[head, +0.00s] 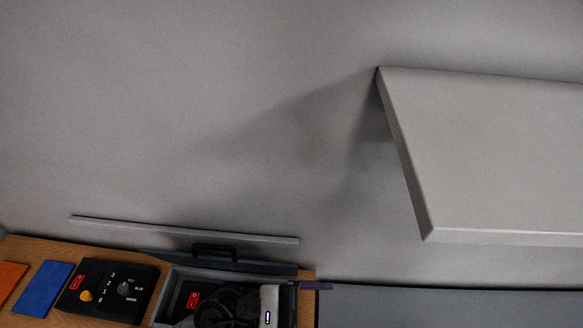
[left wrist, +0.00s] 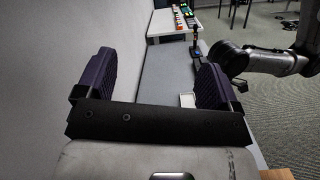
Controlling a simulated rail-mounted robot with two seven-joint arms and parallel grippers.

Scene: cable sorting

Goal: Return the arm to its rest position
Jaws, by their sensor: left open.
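My left gripper (head: 312,286) shows at the bottom of the head view, beside the right rim of a grey box (head: 173,283). Its white housing (head: 269,300) overlaps the box from above. In the left wrist view its two dark purple fingers (left wrist: 155,83) are wide apart with nothing held between them. My right gripper cannot be made out in either view.
A wooden table (head: 35,248) carries an orange mat (head: 10,280), a blue mat (head: 45,285) and a black switch panel (head: 140,285). A large pale slab (head: 490,160) juts out at upper right. Dark arm links (left wrist: 270,62) stand right of the fingers in the wrist view.

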